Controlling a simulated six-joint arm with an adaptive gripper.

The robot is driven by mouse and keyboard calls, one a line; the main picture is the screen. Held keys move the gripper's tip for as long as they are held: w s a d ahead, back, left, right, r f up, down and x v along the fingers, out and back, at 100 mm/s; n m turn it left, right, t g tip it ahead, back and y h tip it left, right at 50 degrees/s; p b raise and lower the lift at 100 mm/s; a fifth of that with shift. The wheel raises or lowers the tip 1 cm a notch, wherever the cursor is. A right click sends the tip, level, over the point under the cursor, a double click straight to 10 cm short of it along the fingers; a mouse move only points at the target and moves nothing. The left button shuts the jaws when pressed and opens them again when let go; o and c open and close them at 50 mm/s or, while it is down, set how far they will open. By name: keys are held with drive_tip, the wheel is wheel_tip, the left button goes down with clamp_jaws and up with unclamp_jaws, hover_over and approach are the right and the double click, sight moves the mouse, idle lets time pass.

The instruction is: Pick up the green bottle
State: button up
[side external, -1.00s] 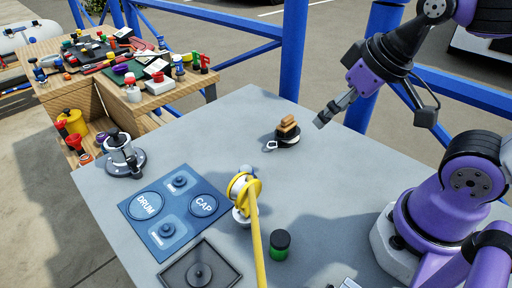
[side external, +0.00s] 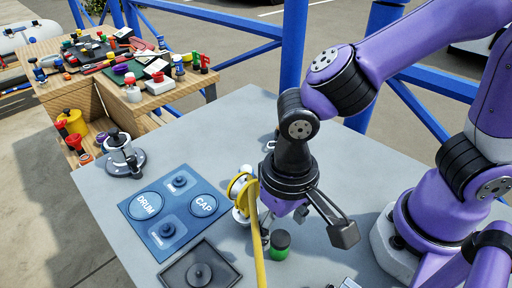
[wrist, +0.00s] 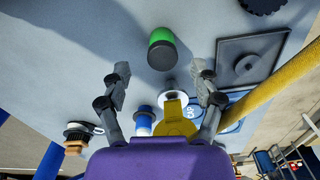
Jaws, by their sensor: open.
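The green bottle (side external: 280,245) is a short green cylinder with a dark top. It stands on the grey table near the front in the side view. In the wrist view the green bottle (wrist: 162,48) is beyond the fingertips, roughly centred between them. My gripper (side external: 304,235) is open and empty, above the table just behind and to the right of the bottle in the side view. Its two fingers are spread wide in the wrist view (wrist: 160,80). The gripper does not touch the bottle.
A yellow reel-like part (side external: 241,190) with a yellow bar stands close left of my gripper. A blue panel marked DRUM and CAP (side external: 172,212) and a dark square tray (side external: 225,265) lie further left. A winch-like device (side external: 122,158) stands at the far left edge.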

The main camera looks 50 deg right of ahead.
sight(281, 237)
wheel_tip(281, 237, down, 5)
drive_tip(key=shift+a+r, duration=0.1)
drive_tip(key=shift+a, duration=0.05)
clamp_jaws()
